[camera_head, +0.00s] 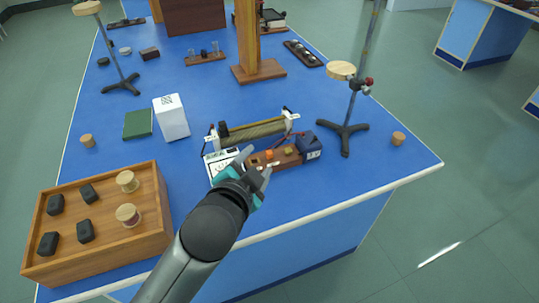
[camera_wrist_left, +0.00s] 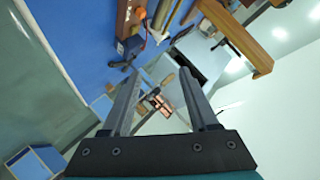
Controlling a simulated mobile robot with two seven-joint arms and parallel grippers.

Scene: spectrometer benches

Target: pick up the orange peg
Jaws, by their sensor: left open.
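A small orange piece, which looks like the orange peg (camera_head: 270,154), sits on a wooden board (camera_head: 288,162) near the front of the blue table. Its lower part is hard to make out. A small orange spot near the top of the left wrist view (camera_wrist_left: 141,12) may be the same piece; I cannot tell. My left gripper (camera_head: 257,163) is open and empty, its fingers spread just in front of the board, close to the peg in the picture. Its fingers also show in the left wrist view (camera_wrist_left: 160,85) with nothing between them. My right gripper is not in view.
A white meter (camera_head: 218,166), a coil rheostat (camera_head: 255,129) and a dark blue box (camera_head: 306,144) crowd the board. A wooden tray (camera_head: 150,243) with black blocks stands front left. A stand (camera_head: 345,138) is at right.

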